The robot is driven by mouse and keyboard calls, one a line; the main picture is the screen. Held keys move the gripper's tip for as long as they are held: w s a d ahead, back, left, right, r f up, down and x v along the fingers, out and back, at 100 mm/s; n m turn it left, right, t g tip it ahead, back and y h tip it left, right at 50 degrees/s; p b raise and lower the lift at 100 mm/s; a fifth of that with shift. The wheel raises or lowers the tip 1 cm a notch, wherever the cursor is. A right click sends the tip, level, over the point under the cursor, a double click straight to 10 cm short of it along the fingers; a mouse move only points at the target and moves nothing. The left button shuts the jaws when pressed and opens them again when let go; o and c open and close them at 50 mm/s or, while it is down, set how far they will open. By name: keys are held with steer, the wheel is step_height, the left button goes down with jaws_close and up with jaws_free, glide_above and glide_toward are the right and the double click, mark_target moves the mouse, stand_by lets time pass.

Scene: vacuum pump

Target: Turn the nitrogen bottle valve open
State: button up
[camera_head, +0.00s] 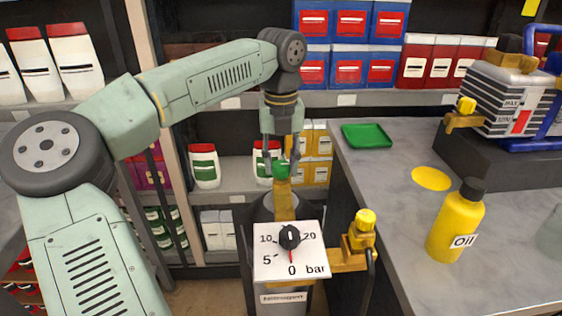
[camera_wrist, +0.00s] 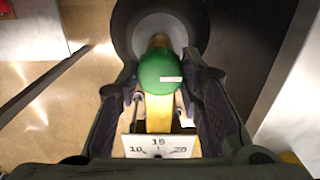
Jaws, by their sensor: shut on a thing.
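The nitrogen bottle's green valve knob (camera_head: 281,170) sits on top of a brass stem (camera_head: 284,201) behind the white pressure gauge (camera_head: 291,257). The gauge pointer is at 0 bar. My gripper (camera_head: 279,160) comes down from above with its fingers on either side of the knob. In the wrist view the green knob (camera_wrist: 160,72) lies between the two fingers (camera_wrist: 161,80), and my gripper is shut on it. The gauge's upper edge (camera_wrist: 158,146) shows below it. The bottle body is mostly hidden by the gauge.
A yellow-capped brass fitting (camera_head: 360,232) stands right of the gauge. The grey bench (camera_head: 400,210) holds a yellow oil bottle (camera_head: 457,222), a green tray (camera_head: 367,136) and the pump (camera_head: 505,95). Shelves with boxes and bottles stand behind. Floor shows left of the bottle.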

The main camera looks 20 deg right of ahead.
mark_target(281, 164)
stand_by(0.3)
steer(key=o, duration=1.2)
steer(key=shift+c, duration=0.2)
step_height(281, 164, up, 12)
